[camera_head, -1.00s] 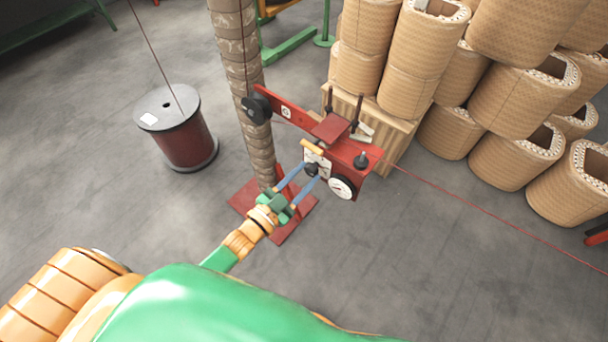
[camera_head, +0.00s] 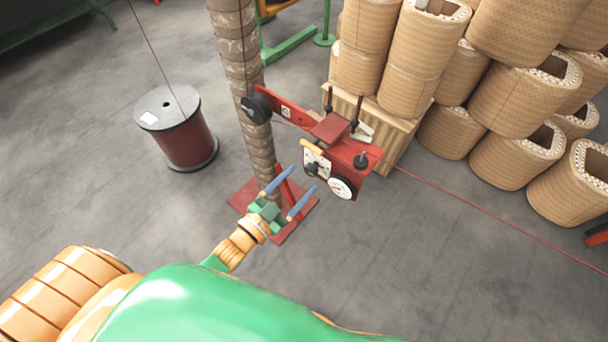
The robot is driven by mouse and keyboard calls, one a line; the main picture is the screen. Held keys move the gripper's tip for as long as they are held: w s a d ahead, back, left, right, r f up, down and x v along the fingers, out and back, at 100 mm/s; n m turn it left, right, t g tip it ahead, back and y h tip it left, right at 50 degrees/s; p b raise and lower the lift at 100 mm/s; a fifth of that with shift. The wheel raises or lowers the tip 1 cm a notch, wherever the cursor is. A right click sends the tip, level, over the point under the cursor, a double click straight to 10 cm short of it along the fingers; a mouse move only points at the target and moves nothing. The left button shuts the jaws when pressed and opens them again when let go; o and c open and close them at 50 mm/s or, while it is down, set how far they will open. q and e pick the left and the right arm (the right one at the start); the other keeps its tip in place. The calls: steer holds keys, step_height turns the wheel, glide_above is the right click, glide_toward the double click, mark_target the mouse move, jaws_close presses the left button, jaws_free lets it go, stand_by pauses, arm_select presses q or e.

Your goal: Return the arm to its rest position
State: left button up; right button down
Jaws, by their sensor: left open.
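My left gripper (camera_head: 296,183) is open and empty, with its two blue fingers apart. It is below and left of the red device (camera_head: 347,155), in front of the device's white panel with a black knob (camera_head: 312,169) and a yellow handle (camera_head: 318,146). There is a visible gap between the fingertips and the knob. My left arm, green and orange, comes in from the lower left. My right gripper does not show.
The device is beside a patterned column (camera_head: 241,65) above a red base plate (camera_head: 247,194). A dark red wire spool (camera_head: 186,143) stands left. A wooden crate (camera_head: 395,135) and stacked tan coils (camera_head: 520,95) fill the right. A red wire (camera_head: 480,209) crosses right. The grey floor is otherwise open.

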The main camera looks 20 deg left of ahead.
arm_select(q)
steer(key=v, duration=0.4)
steer(key=shift+s, duration=0.3)
steer(key=s+a+f+n+g+y, duration=0.1)
steer(key=s+a+f+g+y, duration=0.1)
steer(key=f, duration=0.5)
steer(key=s+a+f+n+g+y, duration=0.1)
steer(key=s+f+n+g+y, duration=0.15)
steer(key=f, duration=0.45)
steer(key=s+f+n+g+y, duration=0.1)
steer(key=s+f+g, duration=0.4)
steer(key=s+f, duration=0.3)
steer(key=s+f+n+g, duration=0.1)
steer(key=s+f+g, duration=0.5)
steer(key=s, duration=0.8)
step_height(320, 180, down, 3)
steer(key=shift+a+f+y, duration=0.1)
steer(key=shift+a+y, duration=0.25)
steer(key=shift+a, duration=0.1)
steer(key=shift+g, duration=0.25)
